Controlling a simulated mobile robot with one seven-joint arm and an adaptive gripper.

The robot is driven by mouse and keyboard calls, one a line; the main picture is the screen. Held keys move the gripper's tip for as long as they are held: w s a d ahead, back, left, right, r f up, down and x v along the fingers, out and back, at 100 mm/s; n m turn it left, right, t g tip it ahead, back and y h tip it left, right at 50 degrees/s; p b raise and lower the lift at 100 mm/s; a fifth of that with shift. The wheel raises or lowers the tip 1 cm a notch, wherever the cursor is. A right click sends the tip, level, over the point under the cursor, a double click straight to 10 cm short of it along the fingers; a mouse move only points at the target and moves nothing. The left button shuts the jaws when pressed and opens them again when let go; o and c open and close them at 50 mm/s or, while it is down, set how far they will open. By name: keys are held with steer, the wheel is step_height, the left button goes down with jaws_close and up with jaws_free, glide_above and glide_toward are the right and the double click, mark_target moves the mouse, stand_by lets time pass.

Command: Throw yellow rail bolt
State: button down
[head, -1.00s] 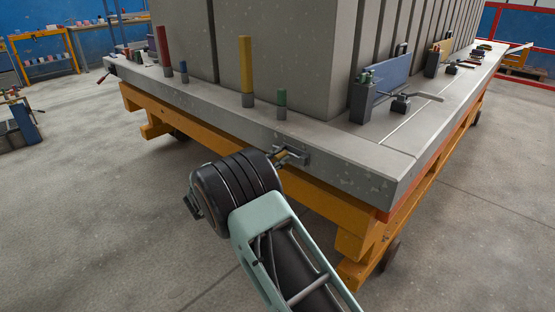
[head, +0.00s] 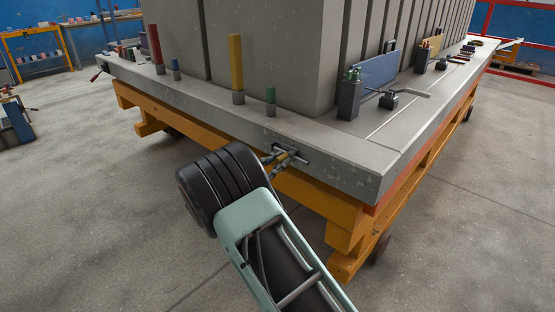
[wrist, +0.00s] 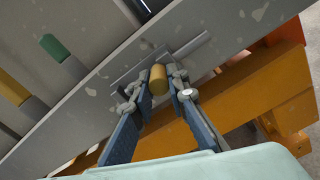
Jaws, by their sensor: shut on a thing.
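The yellow rail bolt shows in the wrist view as a short yellow knob (wrist: 158,78) between my fingertips, in front of a slotted plate on the grey rail's side. In the head view, my gripper (head: 279,158) reaches this plate below the short green peg. My gripper (wrist: 159,80) is shut on the knob, with a finger on each side. In the head view the bolt is small and mostly covered by the fingers. How far the bolt has slid cannot be told.
A tall yellow peg (head: 236,62), a green peg (head: 270,95) and a red peg (head: 155,45) stand on the grey mould edge. An orange frame (head: 335,205) runs below it. A black clamp (head: 389,100) lies at the right. The floor in front is clear.

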steer(key=shift+s+d+f, duration=0.1)
steer(key=shift+d+f, duration=0.05)
steer(key=c, duration=1.9)
jaws_free()
steer(key=v, duration=1.2)
